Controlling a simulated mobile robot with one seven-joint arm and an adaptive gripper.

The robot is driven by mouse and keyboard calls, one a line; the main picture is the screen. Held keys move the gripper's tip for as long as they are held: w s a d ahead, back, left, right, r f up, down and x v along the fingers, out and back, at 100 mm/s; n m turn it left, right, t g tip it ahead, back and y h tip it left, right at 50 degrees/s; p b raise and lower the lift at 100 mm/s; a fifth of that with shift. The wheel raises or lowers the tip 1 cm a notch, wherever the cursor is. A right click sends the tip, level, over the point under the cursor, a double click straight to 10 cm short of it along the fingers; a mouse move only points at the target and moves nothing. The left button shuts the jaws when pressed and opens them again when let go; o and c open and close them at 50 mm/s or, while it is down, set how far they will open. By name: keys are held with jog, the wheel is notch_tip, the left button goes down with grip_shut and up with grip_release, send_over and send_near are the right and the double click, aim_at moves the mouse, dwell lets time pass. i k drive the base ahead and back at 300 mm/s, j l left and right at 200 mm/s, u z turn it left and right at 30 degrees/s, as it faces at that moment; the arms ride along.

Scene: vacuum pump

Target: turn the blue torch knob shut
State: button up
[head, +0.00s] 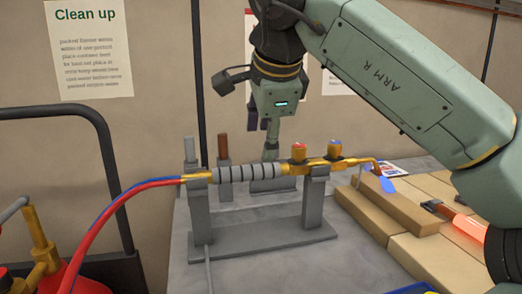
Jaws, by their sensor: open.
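The torch lies level across a grey stand (264,236), with a ribbed grey grip (250,172) and a brass front. A blue flame (388,185) shows at the bent tip. My gripper (263,124) points down, open and seemingly empty, above and left of both knobs and apart from them in the picture.
Red and blue hoses (128,196) run from the torch's left end to red equipment at lower left. Tan bricks (400,212) and a glowing orange rod (458,224) lie at the right. Grey and brown rods (223,148) stand behind the stand. Grey tabletop is bare in front.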

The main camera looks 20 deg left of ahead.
aim_at(334, 147)
jog(key=k+l, duration=0.8)
jog(key=k, duration=0.05)
